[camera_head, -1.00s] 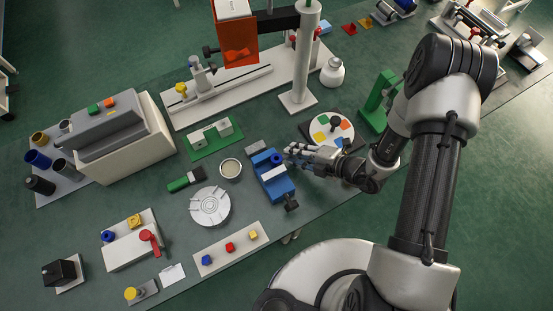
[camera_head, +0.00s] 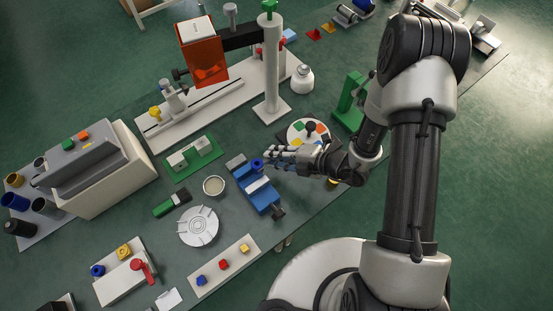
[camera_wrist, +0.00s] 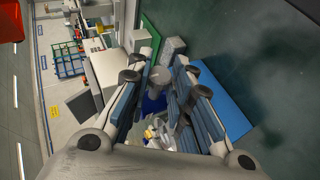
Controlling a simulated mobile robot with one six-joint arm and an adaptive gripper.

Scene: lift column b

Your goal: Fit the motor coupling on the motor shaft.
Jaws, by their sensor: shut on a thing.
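My gripper (camera_head: 270,157) is over the middle of the bench, its fingertips at a small blue ring-like part (camera_head: 257,163), which I take for the motor coupling. The part appears held just above the far end of a blue vise-like block (camera_head: 265,195). In the wrist view my gripper (camera_wrist: 165,95) has its fingers close around a grey round piece (camera_wrist: 158,76), with blue (camera_wrist: 152,104) showing below it; the fingers hide much of it. I cannot tell for certain which thing bears the motor shaft. A dark block (camera_head: 58,304) is cut off at the lower left edge.
A tall post (camera_head: 271,70) and white bottle (camera_head: 302,79) stand behind.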

